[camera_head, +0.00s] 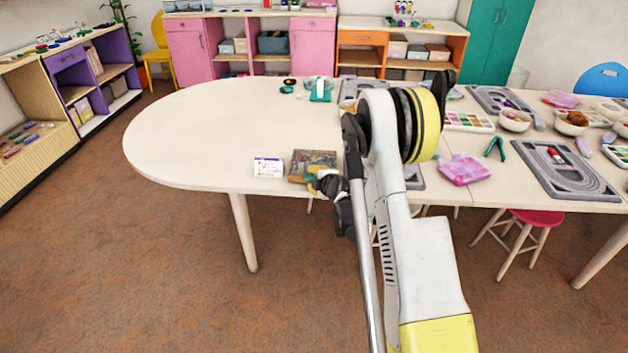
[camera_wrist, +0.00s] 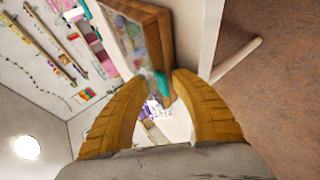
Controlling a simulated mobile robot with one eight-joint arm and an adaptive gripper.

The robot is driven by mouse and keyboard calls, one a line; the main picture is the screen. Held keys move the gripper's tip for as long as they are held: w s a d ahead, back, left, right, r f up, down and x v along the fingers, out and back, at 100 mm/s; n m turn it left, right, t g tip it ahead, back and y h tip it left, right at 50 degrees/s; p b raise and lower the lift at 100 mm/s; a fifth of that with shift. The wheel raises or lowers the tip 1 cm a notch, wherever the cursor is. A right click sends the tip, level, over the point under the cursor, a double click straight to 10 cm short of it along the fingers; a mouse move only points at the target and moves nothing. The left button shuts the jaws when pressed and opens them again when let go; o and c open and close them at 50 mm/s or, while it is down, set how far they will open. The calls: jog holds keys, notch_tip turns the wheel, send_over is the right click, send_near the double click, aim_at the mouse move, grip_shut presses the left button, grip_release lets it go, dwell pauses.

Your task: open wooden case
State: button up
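The wooden case (camera_head: 312,160) lies near the front edge of the pale table, with a brown wooden frame and a multicoloured top. Its lid looks closed. In the wrist view, the case (camera_wrist: 165,28) is close beyond the fingertips, its edge running down toward them. My gripper (camera_head: 316,184) is at the front of the case, with its yellow fingers at the case's near side. In the wrist view, the fingers (camera_wrist: 164,76) are apart with a narrow gap between the tips. Whether a tip touches the case cannot be told. My arm hides the area right of the case.
A small white and purple box (camera_head: 268,167) stands just left of the case. The table's left end (camera_head: 200,130) is clear. To the right are a pink translucent box (camera_head: 465,169), a grey track board (camera_head: 565,170), bowls and a pink stool (camera_head: 535,218).

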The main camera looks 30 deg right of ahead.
grip_shut()
notch_tip(320, 180, up, 2)
jog(key=p, duration=0.1)
jog(key=g+p, duration=0.1)
jog(key=p, duration=0.1)
jog(key=shift+w+d+r, duration=0.15)
jog(key=shift+r, duration=0.1)
jog(key=shift+w+d+r+g+y+p, duration=0.1)
jog(key=shift+r+g+y+p, duration=0.35)
jog(key=shift+p, duration=0.2)
jog(key=shift+r, duration=0.1)
jog(key=shift+w+d+r+m+g+p, duration=0.1)
jog(key=shift+r+m+g+p, duration=0.1)
jog(key=shift+r+p, duration=0.25)
jog(key=shift+w+d+r+m+g+p, duration=0.1)
jog(key=shift+r+g+p, duration=0.05)
jog(key=shift+r+p, duration=0.25)
jog(key=shift+w+d+r+g+y+p, duration=0.2)
jog(key=shift+w+r+g+y+p, duration=0.2)
jog(key=shift+r+g+p, duration=0.4)
jog(key=shift+s+f+t, duration=0.1)
jog(key=shift+t, duration=0.2)
